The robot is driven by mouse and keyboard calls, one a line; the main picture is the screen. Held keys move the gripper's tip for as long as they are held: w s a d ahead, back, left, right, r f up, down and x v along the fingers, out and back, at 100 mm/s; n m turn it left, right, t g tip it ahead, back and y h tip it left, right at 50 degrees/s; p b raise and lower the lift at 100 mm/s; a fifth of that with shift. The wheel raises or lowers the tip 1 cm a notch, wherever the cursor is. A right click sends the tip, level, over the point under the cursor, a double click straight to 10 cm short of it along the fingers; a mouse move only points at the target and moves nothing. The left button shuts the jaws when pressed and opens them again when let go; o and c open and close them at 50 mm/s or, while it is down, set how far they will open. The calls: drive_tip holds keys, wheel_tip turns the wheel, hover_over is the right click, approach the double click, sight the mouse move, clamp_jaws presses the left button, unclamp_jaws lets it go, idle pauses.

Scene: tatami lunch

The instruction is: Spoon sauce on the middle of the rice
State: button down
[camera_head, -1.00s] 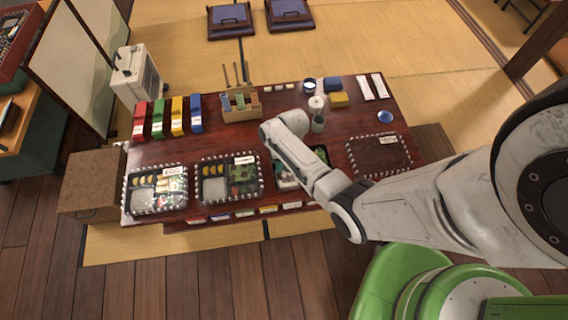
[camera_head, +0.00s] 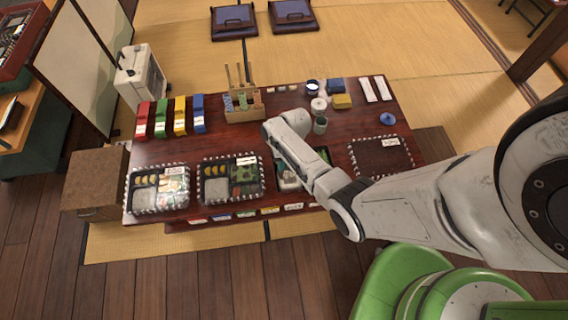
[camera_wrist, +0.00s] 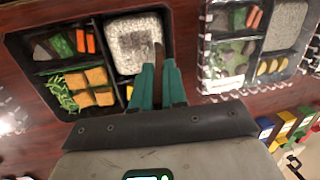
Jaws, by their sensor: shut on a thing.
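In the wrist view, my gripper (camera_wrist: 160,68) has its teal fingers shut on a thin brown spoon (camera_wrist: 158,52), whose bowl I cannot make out. The spoon reaches over the right part of the rice (camera_wrist: 126,32), a pale speckled block in the upper right compartment of an open black lunch box (camera_wrist: 30,82). I cannot tell whether sauce is on the rice or in the spoon. In the head view, my arm hides the gripper, the spoon and much of this box.
Two packed boxes with clear covers (camera_head: 158,190) (camera_head: 230,181) stand left on the dark table (camera_head: 270,125). An empty mat-like place (camera_head: 380,157) lies right. Cups (camera_head: 320,124), a wooden holder (camera_head: 243,105) and coloured packs (camera_head: 180,116) stand farther back.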

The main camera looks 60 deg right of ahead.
drive_tip(key=shift+d, duration=0.2)
idle(0.3)
drive_tip(key=shift+s+d+p, duration=0.3)
drive_tip(key=shift+s+d, duration=0.25)
drive_tip(key=shift+s, duration=0.2)
drive_tip(key=shift+s+d, duration=0.1)
drive_tip(key=shift+s, duration=0.05)
drive_tip(key=shift+s+d+f, duration=0.1)
drive_tip(key=shift+s+d, duration=0.45)
drive_tip(key=shift+s, duration=0.2)
drive_tip(key=shift+s+d+p, duration=0.35)
drive_tip(key=shift+s+d, duration=0.35)
drive_tip(key=shift+s, duration=0.15)
drive_tip(key=a+p+v, duration=0.1)
drive_tip(key=p+v, duration=0.6)
drive_tip(key=shift+w+a, duration=0.2)
drive_tip(key=shift+w, duration=0.1)
idle(0.4)
